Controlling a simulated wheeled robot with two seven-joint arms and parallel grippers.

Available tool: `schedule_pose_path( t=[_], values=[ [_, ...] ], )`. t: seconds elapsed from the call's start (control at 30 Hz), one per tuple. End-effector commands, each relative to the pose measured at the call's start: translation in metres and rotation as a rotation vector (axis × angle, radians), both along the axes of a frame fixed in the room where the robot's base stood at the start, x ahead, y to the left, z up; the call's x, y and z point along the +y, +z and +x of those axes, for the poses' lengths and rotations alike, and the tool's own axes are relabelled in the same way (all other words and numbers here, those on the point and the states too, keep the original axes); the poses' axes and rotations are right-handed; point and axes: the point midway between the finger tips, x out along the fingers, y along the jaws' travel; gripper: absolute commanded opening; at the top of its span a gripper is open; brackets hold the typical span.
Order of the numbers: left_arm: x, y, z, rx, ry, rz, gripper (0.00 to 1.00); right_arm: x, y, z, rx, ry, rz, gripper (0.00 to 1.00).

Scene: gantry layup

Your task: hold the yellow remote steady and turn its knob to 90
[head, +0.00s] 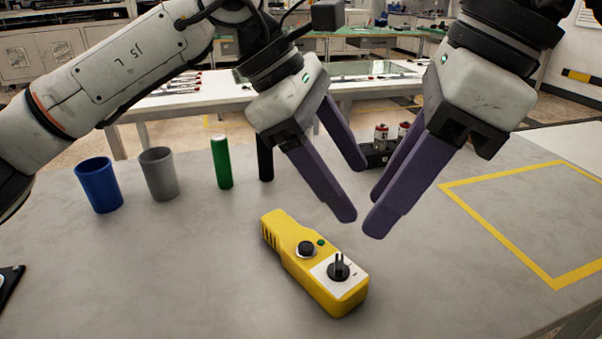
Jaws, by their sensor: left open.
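The yellow remote (290,252) lies on the grey table, slanting from upper left to lower right. Its black knob (339,268) sits on a white dial plate near the lower right end, with a raised grip on top. My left gripper (352,192) is open and empty, above and behind the remote. My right gripper (376,214) is above and to the right of the remote, touching nothing. One of its fingers overlaps the other, so its opening is unclear.
A blue cup (99,186), a grey cup (159,174), a green cylinder (221,163) and a dark cylinder (265,160) stand at the back left. A black holder (376,157) is behind my grippers. A yellow taped outline (500,235) marks empty table at right.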

Motion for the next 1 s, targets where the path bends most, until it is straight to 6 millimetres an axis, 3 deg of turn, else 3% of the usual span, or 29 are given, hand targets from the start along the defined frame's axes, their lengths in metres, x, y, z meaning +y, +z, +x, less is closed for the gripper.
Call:
schedule_pose_path(
  t=[0.03, 0.2, 0.4, 0.57, 1.0],
  values=[
    [0.001, -0.009, -0.001, -0.06, -0.063, 0.109, 0.69, 0.0, 0.0, 0.0, 0.0, 0.0, 0.0, 0.31],
    [0.025, -0.01, -0.006, -0.116, -0.291, 0.282, 0.69, 0.0, 0.0, 0.0, 0.0, 0.0, 0.0, 0.31],
    [0.047, -0.004, -0.014, -0.127, -0.498, 0.412, 0.69, 0.0, 0.0, 0.0, 0.0, 0.0, 0.0, 0.31],
    [0.054, -0.006, -0.018, -0.121, -0.565, 0.448, 0.69, 0.0, 0.0, 0.0, 0.0, 0.0, 0.0, 0.31],
    [0.05, -0.074, -0.024, -0.119, -0.566, 0.447, 0.69, 0.0, 0.0, 0.0, 0.0, 0.0, 0.0, 0.31]
  ],
)
